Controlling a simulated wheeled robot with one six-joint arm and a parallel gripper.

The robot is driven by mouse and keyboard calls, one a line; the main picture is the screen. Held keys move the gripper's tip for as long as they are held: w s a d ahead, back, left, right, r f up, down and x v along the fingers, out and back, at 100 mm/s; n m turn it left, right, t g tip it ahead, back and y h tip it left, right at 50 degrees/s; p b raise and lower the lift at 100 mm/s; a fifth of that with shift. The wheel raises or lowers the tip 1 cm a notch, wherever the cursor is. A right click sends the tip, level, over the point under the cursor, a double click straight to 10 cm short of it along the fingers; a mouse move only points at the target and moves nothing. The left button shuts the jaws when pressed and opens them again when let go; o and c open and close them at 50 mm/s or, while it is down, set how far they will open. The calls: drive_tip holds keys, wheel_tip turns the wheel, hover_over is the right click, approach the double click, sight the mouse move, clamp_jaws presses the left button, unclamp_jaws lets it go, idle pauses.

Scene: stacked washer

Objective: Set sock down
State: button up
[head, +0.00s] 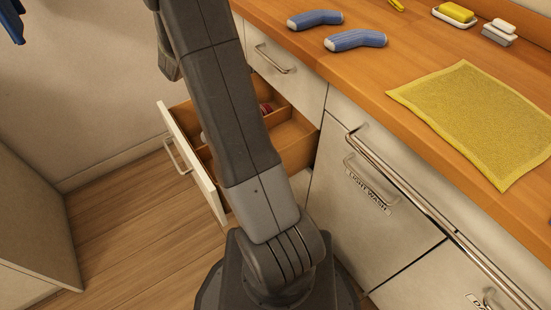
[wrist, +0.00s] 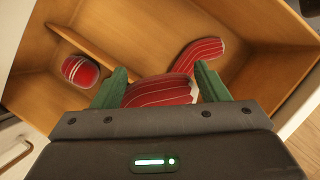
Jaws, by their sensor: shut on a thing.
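In the wrist view, my gripper (wrist: 160,88) is shut on a red sock (wrist: 158,94) with thin pale stripes. A striped length reaching up and right (wrist: 197,56) appears to be part of this sock. The gripper is over the open wooden drawer (wrist: 255,98); I cannot tell whether the sock touches its floor. Another red item with white bands (wrist: 80,71) lies at the left, across the divider (wrist: 95,50). In the head view, the open drawer (head: 293,140) is partly behind my arm, which hides my gripper; a bit of red shows inside.
Two blue socks (head: 315,19) (head: 356,40) and a yellow cloth (head: 478,115) lie on the wooden counter (head: 400,70). A yellow sponge on a dish (head: 456,13) is at the back. A closed "LIGHT WASH" front (head: 362,190) and a long rail (head: 430,215) are right of the drawer.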

drive_tip(key=s+d+b, duration=0.3)
drive_tip(key=d, duration=1.1)
drive_tip(key=f+b, duration=0.1)
drive_tip(key=f, duration=0.3)
drive_tip(key=f+b, duration=0.2)
drive_tip(key=f, duration=0.3)
drive_tip(key=f+b, duration=0.1)
drive_tip(key=f, duration=0.3)
drive_tip(key=shift+a+f+b, duration=0.25)
drive_tip(key=shift+a+b, duration=0.05)
drive_tip(key=shift+a, duration=0.05)
drive_tip(key=shift+f+b, duration=0.95)
drive_tip(key=shift+f, duration=1.4)
drive_tip(key=shift+r, duration=0.1)
drive_tip(key=o, duration=0.8)
drive_tip(key=shift+c, duration=0.2)
drive_tip(key=p+v, duration=0.5)
drive_tip(key=v, duration=0.7)
